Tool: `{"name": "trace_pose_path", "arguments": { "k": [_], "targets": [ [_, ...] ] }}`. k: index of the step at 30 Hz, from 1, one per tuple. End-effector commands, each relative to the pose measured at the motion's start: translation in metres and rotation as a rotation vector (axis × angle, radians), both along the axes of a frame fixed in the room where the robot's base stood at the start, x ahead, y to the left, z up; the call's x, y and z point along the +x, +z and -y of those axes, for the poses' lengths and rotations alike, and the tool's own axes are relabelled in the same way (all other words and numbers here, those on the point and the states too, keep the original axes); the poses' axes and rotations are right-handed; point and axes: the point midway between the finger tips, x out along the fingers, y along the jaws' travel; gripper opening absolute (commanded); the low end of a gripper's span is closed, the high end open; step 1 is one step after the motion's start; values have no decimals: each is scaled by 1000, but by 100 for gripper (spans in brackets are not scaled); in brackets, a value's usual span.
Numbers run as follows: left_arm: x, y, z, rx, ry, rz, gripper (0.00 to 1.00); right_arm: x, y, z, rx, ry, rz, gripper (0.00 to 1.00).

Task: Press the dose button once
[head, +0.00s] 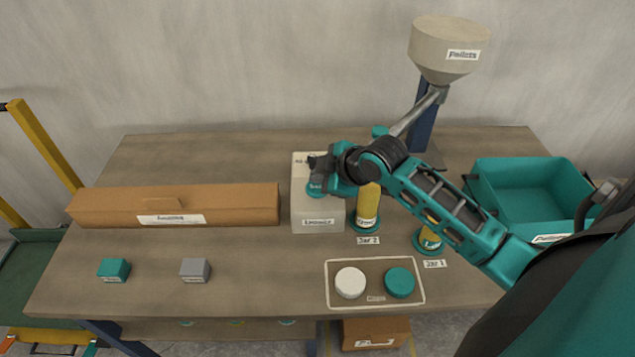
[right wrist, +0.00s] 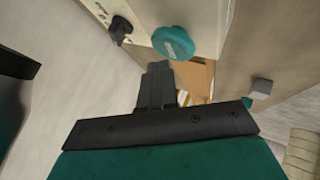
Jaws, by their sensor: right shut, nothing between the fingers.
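The round teal dose button (right wrist: 173,42) sits on a cream control box, beside a black switch (right wrist: 120,28). In the head view the box (head: 318,217) stands mid-table, and the teal button (head: 316,189) shows on its top, partly covered by my arm. My right gripper (head: 322,168) is over the box; in the right wrist view its dark fingers (right wrist: 157,72) are shut and empty, with the tips just below the button in the picture. I cannot tell whether they touch it. My left gripper is in neither view.
Jar 2 (head: 367,208) and Jar 1 (head: 429,238) stand right of the box, partly behind my arm. A long brown carton (head: 230,205) lies left. A tray (head: 334,299) holds two discs in front. A pellet hopper (head: 448,45) and teal bin (head: 530,205) stand at right.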

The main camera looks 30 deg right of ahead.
Motion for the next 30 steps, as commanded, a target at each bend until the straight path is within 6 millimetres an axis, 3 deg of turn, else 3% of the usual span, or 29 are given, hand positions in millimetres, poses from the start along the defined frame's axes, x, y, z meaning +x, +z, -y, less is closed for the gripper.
{"name": "trace_pose_path", "arguments": {
  "k": [11, 24, 30],
  "targets": [
    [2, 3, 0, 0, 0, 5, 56, 0, 4, 0, 1, 1, 2, 0],
    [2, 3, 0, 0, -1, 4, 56, 1, 44, 0, 0, 1, 4, 0],
    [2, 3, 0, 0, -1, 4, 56, 0, 53, 0, 1, 1, 2, 0]
  ]
}}
